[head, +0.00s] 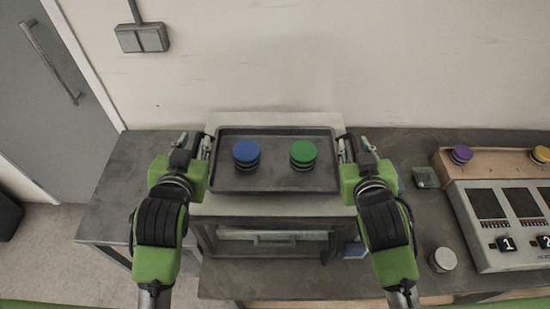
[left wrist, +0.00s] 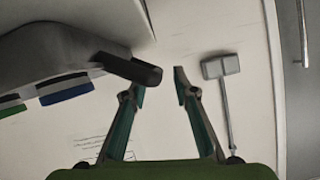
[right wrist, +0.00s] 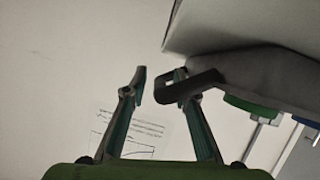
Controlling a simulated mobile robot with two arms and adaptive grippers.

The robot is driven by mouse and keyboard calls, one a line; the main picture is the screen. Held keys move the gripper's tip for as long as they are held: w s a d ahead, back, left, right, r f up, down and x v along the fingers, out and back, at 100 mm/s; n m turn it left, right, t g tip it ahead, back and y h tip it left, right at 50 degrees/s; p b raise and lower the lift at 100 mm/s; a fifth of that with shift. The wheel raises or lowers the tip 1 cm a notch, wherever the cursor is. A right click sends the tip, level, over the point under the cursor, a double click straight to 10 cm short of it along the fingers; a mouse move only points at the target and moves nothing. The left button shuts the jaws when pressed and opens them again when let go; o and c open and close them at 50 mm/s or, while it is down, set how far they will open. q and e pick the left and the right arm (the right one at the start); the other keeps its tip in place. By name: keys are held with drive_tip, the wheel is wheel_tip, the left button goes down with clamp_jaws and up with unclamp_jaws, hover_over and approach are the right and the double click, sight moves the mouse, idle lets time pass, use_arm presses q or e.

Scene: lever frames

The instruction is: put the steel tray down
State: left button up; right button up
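The dark steel tray (head: 230,183) lies level over the top of a light box-shaped cabinet, with no clear gap under it. A blue-topped round piece (head: 246,152) and a green-topped one (head: 303,152) stand upright on it. My left gripper (head: 193,146) is at the tray's left end. In the left wrist view its fingers (left wrist: 159,84) are apart, with the dark tray handle (left wrist: 135,69) beside one fingertip. My right gripper (head: 354,148) is at the right end. In the right wrist view its fingers (right wrist: 160,80) are apart, with the other handle (right wrist: 195,88) overlapping one finger.
The cabinet (head: 275,205) stands on a grey bench (head: 120,205). To the right are a numbered control panel (head: 505,225), a shelf with purple (head: 460,155) and yellow (head: 542,155) pieces, and a white-topped piece (head: 443,259). A wall is close behind.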

use_arm(q)
wheel_tip(320, 180, up, 8)
drive_tip(key=shift+r, duration=0.25)
use_arm(e)
wheel_tip(320, 180, up, 10)
idle(0.4)
